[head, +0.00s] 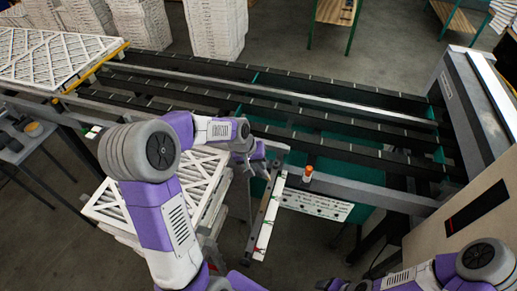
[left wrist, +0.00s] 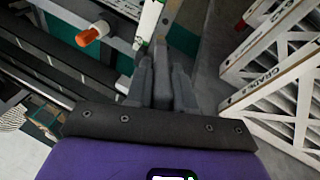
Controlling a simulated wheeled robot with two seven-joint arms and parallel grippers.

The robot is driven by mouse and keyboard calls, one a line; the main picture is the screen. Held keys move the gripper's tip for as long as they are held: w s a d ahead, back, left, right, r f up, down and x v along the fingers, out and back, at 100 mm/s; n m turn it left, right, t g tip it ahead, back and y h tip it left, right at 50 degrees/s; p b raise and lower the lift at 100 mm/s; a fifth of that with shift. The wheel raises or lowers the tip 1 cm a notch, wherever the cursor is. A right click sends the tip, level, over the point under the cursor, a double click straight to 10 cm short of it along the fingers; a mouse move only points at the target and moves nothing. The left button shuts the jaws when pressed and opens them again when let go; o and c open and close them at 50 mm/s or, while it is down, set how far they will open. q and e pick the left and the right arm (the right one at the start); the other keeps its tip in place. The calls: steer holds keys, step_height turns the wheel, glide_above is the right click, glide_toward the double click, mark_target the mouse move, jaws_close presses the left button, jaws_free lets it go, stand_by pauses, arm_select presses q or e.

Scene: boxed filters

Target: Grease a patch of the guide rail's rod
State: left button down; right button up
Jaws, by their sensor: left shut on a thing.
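The guide rail (head: 266,213), a long pale bar with red and green marks, sticks out from the conveyor's near side toward me. Its marked end also shows in the left wrist view (left wrist: 149,22), just past my fingers. My left gripper (head: 262,165) is at the rail's far end, its fingers close together on it; the exact contact is hidden. My right gripper (head: 330,284) is barely visible at the bottom edge.
A conveyor (head: 340,150) with dark rails runs across the scene. Stacked white lattice filters (head: 205,185) stand left of the rail, close to my left arm. Another filter (head: 50,58) lies at the conveyor's left end. A large machine housing (head: 465,205) is at the right.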

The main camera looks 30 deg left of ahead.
arm_select(q)
steer(key=shift+d+p+v, duration=0.2)
steer(key=shift+p+v, duration=0.35)
steer(key=shift+v, duration=0.55)
step_height(320, 180, up, 2)
steer(key=shift+w+r+p, duration=0.1)
steer(key=shift+w+p, duration=0.05)
steer(key=shift+p, duration=0.65)
steer(key=shift+r+p, duration=0.6)
steer(key=shift+r, duration=0.3)
steer(key=shift+f, duration=0.1)
